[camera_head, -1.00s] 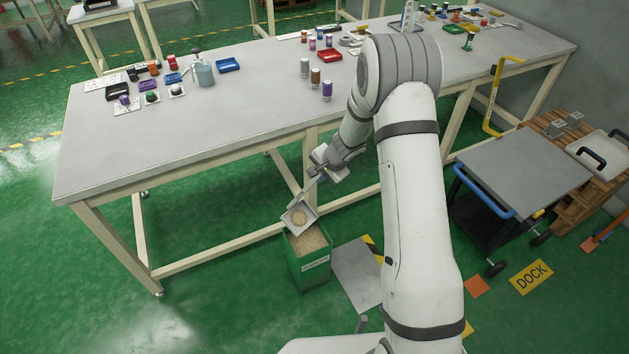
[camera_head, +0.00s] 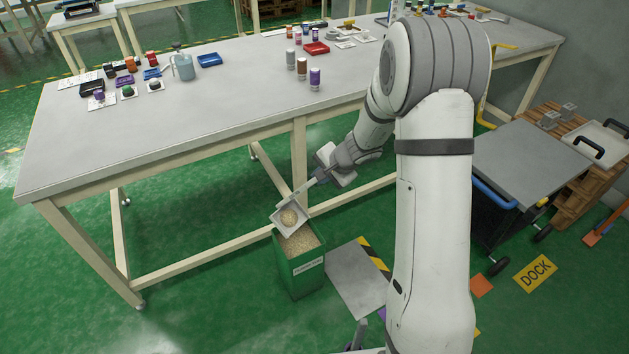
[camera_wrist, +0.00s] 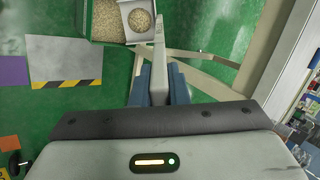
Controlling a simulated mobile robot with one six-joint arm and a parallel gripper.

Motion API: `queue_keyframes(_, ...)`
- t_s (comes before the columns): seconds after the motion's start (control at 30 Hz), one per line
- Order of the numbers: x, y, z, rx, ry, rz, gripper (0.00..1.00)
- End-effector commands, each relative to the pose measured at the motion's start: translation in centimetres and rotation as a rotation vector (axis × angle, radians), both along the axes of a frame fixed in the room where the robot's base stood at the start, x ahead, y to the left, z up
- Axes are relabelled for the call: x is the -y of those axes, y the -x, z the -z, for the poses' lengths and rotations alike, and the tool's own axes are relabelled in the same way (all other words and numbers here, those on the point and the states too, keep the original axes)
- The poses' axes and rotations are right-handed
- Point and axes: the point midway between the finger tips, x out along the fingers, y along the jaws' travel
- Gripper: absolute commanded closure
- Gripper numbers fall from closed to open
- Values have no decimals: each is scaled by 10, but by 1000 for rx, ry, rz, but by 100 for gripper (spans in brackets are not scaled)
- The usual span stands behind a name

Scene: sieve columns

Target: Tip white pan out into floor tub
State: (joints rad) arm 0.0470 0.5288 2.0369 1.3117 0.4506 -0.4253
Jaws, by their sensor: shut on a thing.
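The white pan (camera_head: 299,208) is a square pan with a straight handle, and a small round heap of tan grains lies in it. It also shows at the top of the wrist view (camera_wrist: 126,22). My gripper (camera_head: 318,181) is shut on the pan's handle; in the wrist view the blue fingers (camera_wrist: 159,84) clasp it. The pan hangs over the back-left part of the green floor tub (camera_head: 302,275) and looks tilted in the head view. The tub holds tan grains and has a white label on its front. Whether the pan touches the tub rim I cannot tell.
The long grey table (camera_head: 150,120) stands behind the tub, with its legs and lower rail close by. A grey floor plate (camera_head: 352,280) with a striped edge lies right of the tub. A cart (camera_head: 525,155) stands at the right. Green floor left of the tub is clear.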

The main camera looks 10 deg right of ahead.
Motion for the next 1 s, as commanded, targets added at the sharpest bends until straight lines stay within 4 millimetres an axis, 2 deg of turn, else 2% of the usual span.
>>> queue_keyframes(0.03, 2, 1, 5, 10, -6, 2, 100)
queue_keyframes(1.0, 44, 45, 37, 144, -136, 2, 100)
